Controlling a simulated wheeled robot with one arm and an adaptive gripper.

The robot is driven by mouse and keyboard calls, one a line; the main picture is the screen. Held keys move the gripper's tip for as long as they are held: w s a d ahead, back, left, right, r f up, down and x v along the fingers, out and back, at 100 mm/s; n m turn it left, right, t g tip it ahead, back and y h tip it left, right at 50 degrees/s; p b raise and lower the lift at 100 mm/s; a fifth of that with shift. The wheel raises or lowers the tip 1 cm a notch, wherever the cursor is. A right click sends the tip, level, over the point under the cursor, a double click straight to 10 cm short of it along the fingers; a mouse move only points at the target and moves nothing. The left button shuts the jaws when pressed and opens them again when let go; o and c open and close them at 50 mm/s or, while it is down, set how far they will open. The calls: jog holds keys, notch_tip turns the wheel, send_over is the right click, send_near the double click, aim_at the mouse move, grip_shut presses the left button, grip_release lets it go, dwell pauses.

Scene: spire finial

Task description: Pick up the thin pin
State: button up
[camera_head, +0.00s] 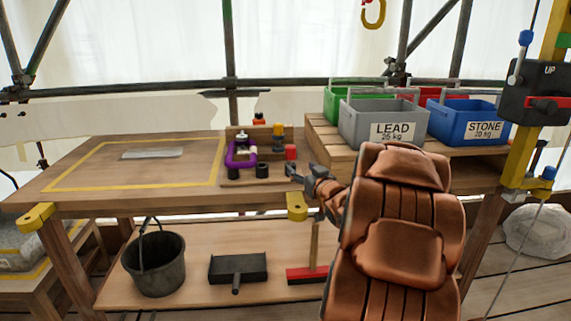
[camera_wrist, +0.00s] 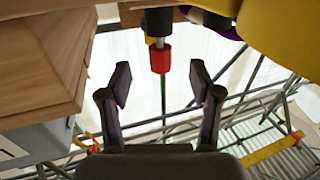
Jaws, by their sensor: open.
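My gripper (camera_head: 295,172) is at the front edge of the workbench, right of the small parts. In the wrist view my gripper (camera_wrist: 161,82) is open, with nothing between its fingers. Beyond the fingertips is a red cylinder (camera_wrist: 161,59), with a short thin grey shaft (camera_wrist: 159,43) joining it to a black piece (camera_wrist: 158,21). I cannot tell surely whether this is the thin pin. In the head view a red piece (camera_head: 290,152) sits close to my gripper. A purple shackle-like part (camera_head: 240,153) and black cylinders (camera_head: 262,170) stand to its left.
The workbench (camera_head: 110,200) has a yellow-taped area with a flat grey piece (camera_head: 152,153). A grey LEAD crate (camera_head: 382,122) and a blue STONE crate (camera_head: 464,121) stand on a raised wooden platform at right. A bucket (camera_head: 155,262) sits on the lower shelf.

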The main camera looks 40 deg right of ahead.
aim_at(291, 160)
jog(key=shift+x, duration=1.9)
jog(key=shift+b+x, duration=0.65)
jog(key=shift+x, duration=1.75)
grip_shut()
